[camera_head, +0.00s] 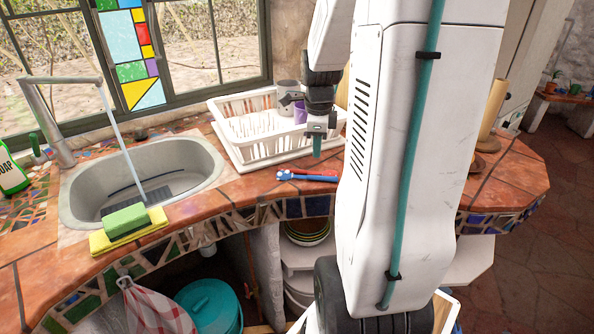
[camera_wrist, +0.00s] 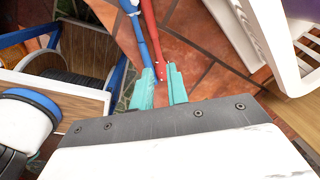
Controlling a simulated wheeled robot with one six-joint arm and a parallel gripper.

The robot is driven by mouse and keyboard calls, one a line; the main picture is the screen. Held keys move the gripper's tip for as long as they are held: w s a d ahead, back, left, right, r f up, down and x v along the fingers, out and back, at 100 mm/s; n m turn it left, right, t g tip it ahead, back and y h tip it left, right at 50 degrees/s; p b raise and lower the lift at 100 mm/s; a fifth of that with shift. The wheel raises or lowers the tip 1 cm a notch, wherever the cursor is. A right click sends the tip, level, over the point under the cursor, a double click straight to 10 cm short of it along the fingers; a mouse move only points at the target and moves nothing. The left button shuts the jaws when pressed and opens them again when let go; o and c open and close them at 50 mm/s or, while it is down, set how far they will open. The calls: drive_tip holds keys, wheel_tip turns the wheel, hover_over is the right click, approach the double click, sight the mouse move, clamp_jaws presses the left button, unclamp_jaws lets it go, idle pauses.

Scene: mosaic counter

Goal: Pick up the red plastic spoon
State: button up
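The red plastic spoon (camera_head: 318,178) lies on the tiled counter, partly hidden behind a blue-handled utensil with a pale end (camera_head: 300,175). In the wrist view the spoon's red handle (camera_wrist: 153,38) runs down toward the gap between my fingertips, with the blue handle (camera_wrist: 143,45) close on its left. My gripper (camera_head: 317,148) points down over the counter near the two utensils. In the wrist view its teal fingers (camera_wrist: 161,84) stand apart, so it is open. The handle ends lie between or below the fingertips; I cannot tell their exact height difference.
A white dish rack (camera_head: 262,152) with cups stands just behind the utensils, close to my gripper. A sink (camera_head: 150,175) with running tap is at the left, with a green sponge (camera_head: 126,220) on its front edge. The counter's front edge is near the utensils.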

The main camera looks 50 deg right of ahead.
sight(317, 173)
drive_tip(key=f, duration=0.7)
drive_tip(key=shift+d+f, duration=0.1)
drive_tip(key=shift+d, duration=0.1)
clamp_jaws()
